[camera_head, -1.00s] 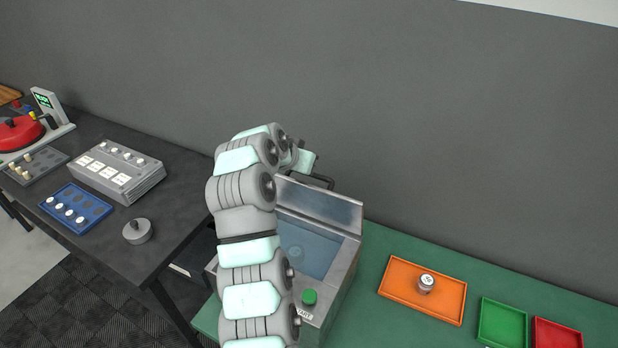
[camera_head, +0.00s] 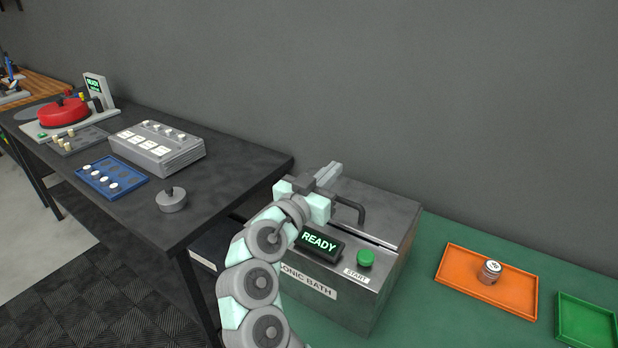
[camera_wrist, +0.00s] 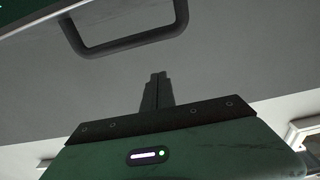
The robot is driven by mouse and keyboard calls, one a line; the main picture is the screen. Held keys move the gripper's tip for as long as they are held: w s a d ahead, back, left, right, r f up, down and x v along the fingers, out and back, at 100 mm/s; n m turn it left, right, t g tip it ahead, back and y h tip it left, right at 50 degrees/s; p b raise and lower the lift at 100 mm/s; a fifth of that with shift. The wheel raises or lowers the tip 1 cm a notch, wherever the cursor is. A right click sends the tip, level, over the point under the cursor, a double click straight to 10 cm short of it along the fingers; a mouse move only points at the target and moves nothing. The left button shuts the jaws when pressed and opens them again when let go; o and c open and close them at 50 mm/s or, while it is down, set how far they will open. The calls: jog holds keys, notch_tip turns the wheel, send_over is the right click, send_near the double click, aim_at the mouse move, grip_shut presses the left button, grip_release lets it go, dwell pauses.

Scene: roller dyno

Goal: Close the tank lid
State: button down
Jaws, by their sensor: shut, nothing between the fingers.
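The sonic bath tank (camera_head: 385,290) is a grey metal box on the green table. Its lid (camera_head: 385,210) lies flat over the top, with a dark line along its front edge. The dark lid handle (camera_head: 350,207) stands up from the lid, just right of my gripper (camera_head: 333,170). My gripper is shut and empty, over the lid's left part. In the wrist view the shut fingers (camera_wrist: 159,80) point at the grey lid surface, with the handle (camera_wrist: 125,48) beyond them and apart from them. I cannot tell whether the fingers touch the lid.
A READY display (camera_head: 319,243) and a green START button (camera_head: 366,258) sit on the tank front. A dark table (camera_head: 230,165) with several devices stands left.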

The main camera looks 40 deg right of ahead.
jog(key=f+b, duration=0.1)
jog(key=a+f+b, duration=0.1)
jog(key=f, duration=0.1)
jog(key=a+f+b, duration=0.1)
jog(key=shift+s+a+f, duration=0.1)
jog(key=shift+s+f, duration=0.2)
jog(key=shift+f, duration=0.1)
jog(key=shift+w+f+b, duration=0.15)
jog(key=shift+f+b, duration=0.3)
jog(key=shift+f, duration=0.6)
notch_tip(320, 180, up, 6)
jog(key=a+p, duration=0.1)
jog(key=p, duration=0.1)
jog(key=s+a+f, duration=0.1)
jog(key=a, duration=0.1)
jog(key=a+f, duration=0.2)
jog(key=a, duration=0.1)
jog(key=s+a+f+p, duration=0.1)
jog(key=a+f, duration=0.1)
jog(key=a, duration=0.1)
jog(key=shift+s+a, duration=0.15)
jog(key=shift+s, duration=0.15)
